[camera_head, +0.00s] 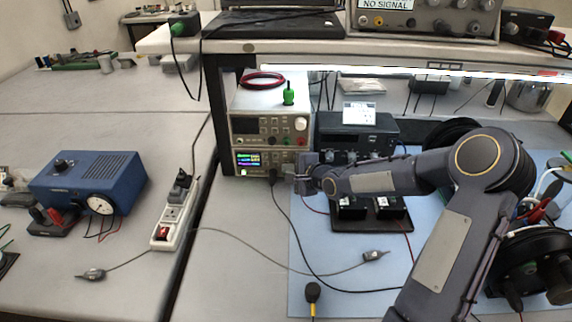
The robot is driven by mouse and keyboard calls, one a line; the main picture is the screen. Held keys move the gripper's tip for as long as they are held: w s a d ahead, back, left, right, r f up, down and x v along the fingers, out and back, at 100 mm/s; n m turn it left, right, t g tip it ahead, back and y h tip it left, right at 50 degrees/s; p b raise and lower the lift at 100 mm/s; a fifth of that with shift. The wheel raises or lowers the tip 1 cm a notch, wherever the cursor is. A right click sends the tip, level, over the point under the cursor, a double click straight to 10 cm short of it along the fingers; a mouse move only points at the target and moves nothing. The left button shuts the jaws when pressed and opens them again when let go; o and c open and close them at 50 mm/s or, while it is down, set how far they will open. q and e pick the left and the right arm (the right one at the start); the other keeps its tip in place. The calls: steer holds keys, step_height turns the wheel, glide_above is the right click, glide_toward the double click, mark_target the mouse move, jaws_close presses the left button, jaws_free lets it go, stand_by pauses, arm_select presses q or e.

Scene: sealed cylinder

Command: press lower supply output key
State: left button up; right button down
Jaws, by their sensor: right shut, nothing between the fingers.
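Two bench supplies are stacked under the shelf. The lower supply (248,170) has a lit, coloured display and a small green light at its lower left. The upper supply (271,140) has a dark display. My right gripper (297,181) is shut and empty, close in front of the right end of the lower supply's panel. It hides that part of the panel, and I cannot make out the output key or whether the fingers touch it. My left gripper is out of view.
A black lead (280,204) runs from the lower supply across the bench. A blue mat (330,253) lies under my right arm, with black modules (352,211) on it. A power strip (171,225) and a blue meter box (92,182) stand at left.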

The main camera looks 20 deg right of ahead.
steer(key=shift+s+a, duration=0.3)
steer(key=shift+s, duration=0.4)
steer(key=shift+s, duration=0.1)
steer(key=shift+s+a, duration=0.35)
steer(key=shift+s, duration=0.4)
steer(key=shift+s+a, duration=0.4)
steer(key=shift+s, duration=0.3)
steer(key=shift+s+a, duration=0.35)
steer(key=shift+s, duration=0.4)
